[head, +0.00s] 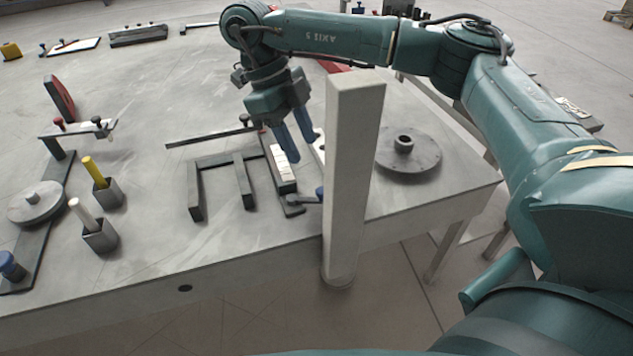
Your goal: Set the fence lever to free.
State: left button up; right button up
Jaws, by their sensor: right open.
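My right gripper (299,148) hangs down from the upper middle, its two blue fingers apart with nothing seen between them. It is above a dark fixture with a pale scale strip (284,172). I cannot tell whether the fingertips touch it. A dark E-shaped frame (221,161) adjoins the fixture on the left. My left gripper is out of view.
The tall pale post (351,180) stands at the table's front edge, right of the gripper. A round grey flanged disc (408,155) lies behind it. Left are holders with a yellow rod (94,171) and a white rod (82,213). The table (190,255) is bare at front centre.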

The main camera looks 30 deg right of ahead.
aim_at(321, 190)
jog(key=b+x, duration=0.1)
jog(key=x, duration=0.8)
jog(key=shift+f+b, duration=0.25)
jog(key=shift+b, duration=0.1)
jog(key=shift+c, duration=0.3)
grip_shut()
